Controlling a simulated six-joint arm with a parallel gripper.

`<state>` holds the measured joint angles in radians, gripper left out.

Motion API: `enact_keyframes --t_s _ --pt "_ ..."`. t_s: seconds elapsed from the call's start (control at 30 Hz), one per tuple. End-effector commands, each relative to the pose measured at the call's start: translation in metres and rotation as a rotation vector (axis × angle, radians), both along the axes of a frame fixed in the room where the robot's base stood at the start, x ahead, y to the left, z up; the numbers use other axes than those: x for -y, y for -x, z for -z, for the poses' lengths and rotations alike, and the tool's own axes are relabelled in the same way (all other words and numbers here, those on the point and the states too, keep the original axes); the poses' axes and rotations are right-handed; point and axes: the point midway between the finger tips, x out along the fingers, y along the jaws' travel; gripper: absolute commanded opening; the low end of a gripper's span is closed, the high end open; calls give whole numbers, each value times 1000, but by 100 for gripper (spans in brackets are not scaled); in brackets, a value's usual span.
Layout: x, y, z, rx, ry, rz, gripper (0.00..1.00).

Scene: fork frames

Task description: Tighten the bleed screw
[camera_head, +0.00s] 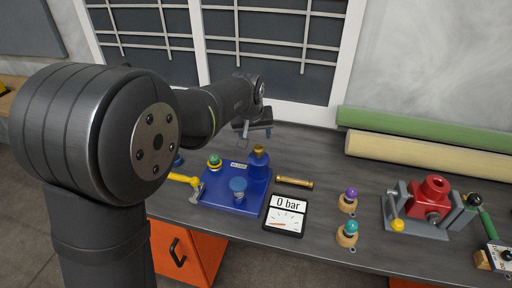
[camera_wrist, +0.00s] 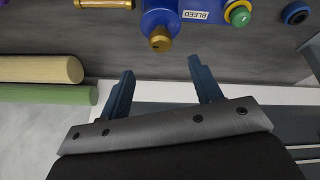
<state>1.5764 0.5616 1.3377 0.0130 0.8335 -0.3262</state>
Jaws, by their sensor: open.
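A blue fixture (camera_head: 222,192) stands on the bench, with a BLEED label (camera_head: 238,165) at its back edge. A green knob (camera_head: 214,160) on a yellow collar is left of the label, and a blue post with a brass cap (camera_head: 259,149) is right of it. The wrist view shows the label (camera_wrist: 195,15), brass cap (camera_wrist: 160,40) and green knob (camera_wrist: 238,14). Which part is the bleed screw, I cannot tell for sure. My gripper (camera_wrist: 160,68) is open and empty. In the head view my gripper (camera_head: 256,130) hangs behind and above the fixture, apart from it.
A gauge (camera_head: 286,215) reads 0 bar. A brass rod (camera_head: 294,182) lies right of the fixture; a yellow-handled hammer (camera_head: 185,180) lies left. Purple (camera_head: 350,194) and teal (camera_head: 349,229) knobs and a red-and-grey vise (camera_head: 430,205) stand further right. Green and beige rolls (camera_head: 425,152) lie at the back.

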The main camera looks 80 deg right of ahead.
Motion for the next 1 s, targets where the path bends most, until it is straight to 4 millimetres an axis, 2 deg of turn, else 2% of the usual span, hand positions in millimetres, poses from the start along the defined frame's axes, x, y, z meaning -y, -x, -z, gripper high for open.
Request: enact_keyframes --t_s 0.03,0.2,0.43,0.6,0.9,0.93,1.0 --pt "4 0 12 1 -4 0 59" --pt "19 -1 46 0 -3 0 59" --pt "34 -1 79 0 0 1 59" --pt "39 -1 90 1 1 1 59" --pt "40 -1 93 1 1 1 59" --pt "40 -1 92 1 1 1 57" --pt "40 -1 92 1 1 1 43"
